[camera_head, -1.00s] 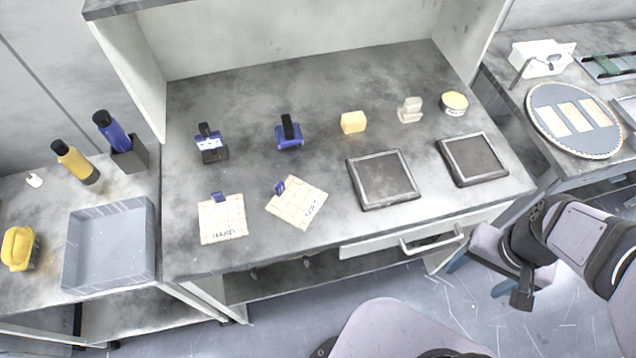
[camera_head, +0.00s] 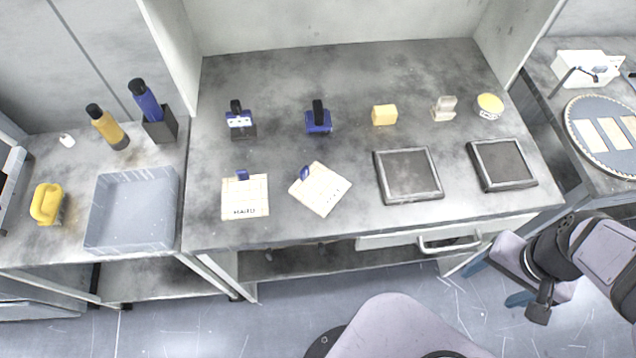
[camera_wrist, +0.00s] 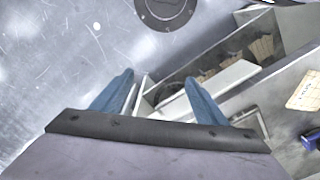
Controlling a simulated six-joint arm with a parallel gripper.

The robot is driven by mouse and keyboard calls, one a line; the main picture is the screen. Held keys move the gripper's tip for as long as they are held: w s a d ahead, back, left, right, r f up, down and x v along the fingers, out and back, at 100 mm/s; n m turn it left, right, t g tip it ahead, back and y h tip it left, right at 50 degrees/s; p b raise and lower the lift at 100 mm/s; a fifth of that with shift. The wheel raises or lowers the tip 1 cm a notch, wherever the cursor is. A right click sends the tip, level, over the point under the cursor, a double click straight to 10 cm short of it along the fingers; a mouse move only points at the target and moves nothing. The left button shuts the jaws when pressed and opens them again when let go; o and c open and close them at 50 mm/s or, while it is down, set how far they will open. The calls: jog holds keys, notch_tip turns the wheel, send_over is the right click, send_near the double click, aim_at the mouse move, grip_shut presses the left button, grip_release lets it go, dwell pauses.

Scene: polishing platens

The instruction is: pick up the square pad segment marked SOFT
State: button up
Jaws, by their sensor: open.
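Two cream, square, grid-lined pads with blue tabs lie on the grey workbench in the head view. My gripper (camera_head: 489,284) is open and empty, low in front of the bench's right side, away from both pads. In the wrist view its two blue fingers (camera_wrist: 160,92) stand apart over the floor and bench front. One lettered pad (camera_wrist: 304,92) shows at the right edge there.
Two dark framed plates (camera_head: 408,195) (camera_head: 503,183) lie right of the pads. Two blue-and-black tools (camera_head: 240,122) (camera_head: 318,120), a yellow block (camera_head: 384,115) and a round tub (camera_head: 489,106) stand behind. A drawer handle (camera_head: 450,245) juts out at the front. A grey tray (camera_head: 133,240) sits left.

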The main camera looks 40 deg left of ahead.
jog(key=c, duration=0.9)
